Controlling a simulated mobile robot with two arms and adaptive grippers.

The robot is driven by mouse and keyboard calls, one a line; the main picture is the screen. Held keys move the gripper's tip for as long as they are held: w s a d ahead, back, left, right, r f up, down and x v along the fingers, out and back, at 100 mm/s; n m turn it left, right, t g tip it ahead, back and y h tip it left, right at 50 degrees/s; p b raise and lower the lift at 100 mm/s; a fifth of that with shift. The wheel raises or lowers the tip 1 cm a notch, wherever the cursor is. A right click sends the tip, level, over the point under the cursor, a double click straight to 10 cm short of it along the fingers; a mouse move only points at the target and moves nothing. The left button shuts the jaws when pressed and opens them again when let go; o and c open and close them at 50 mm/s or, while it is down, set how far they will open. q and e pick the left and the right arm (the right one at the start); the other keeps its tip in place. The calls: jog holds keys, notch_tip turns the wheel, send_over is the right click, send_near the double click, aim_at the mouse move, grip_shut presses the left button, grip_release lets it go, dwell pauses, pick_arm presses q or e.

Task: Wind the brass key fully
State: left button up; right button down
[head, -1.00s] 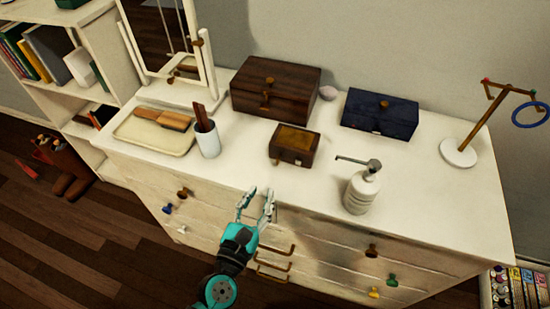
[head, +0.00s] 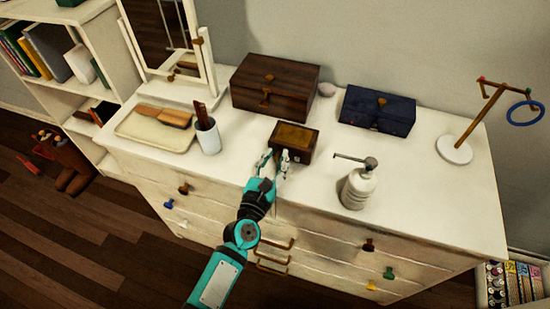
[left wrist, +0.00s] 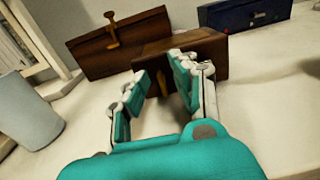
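A small wooden box (head: 296,137) with a yellowish-brown top sits near the front of the white dresser. In the left wrist view the box (left wrist: 210,50) is behind my fingers. A small brown upright piece (left wrist: 162,83) shows on its front between the fingers; it looks like the key, but its shape is partly hidden. My left gripper (head: 276,158) is open at the front left of the box, fingers pointing at it. The left wrist view shows the open fingers (left wrist: 157,68) on either side of the upright piece, with no grip on it. My right gripper is not in view.
On the dresser (head: 440,190) stand a soap dispenser (head: 358,188), a white cup (head: 208,138), a tray (head: 140,135), a larger wooden box (head: 290,80), a blue box (head: 385,107) and a ring stand (head: 457,150).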

pick_arm(q)
grip_shut()
jog(key=m, duration=0.4)
jog(key=shift+s+d+f, duration=0.1)
jog(key=shift+d, duration=0.1)
jog(key=shift+o, duration=0.7)
grip_release()
jog(key=v, duration=1.2)
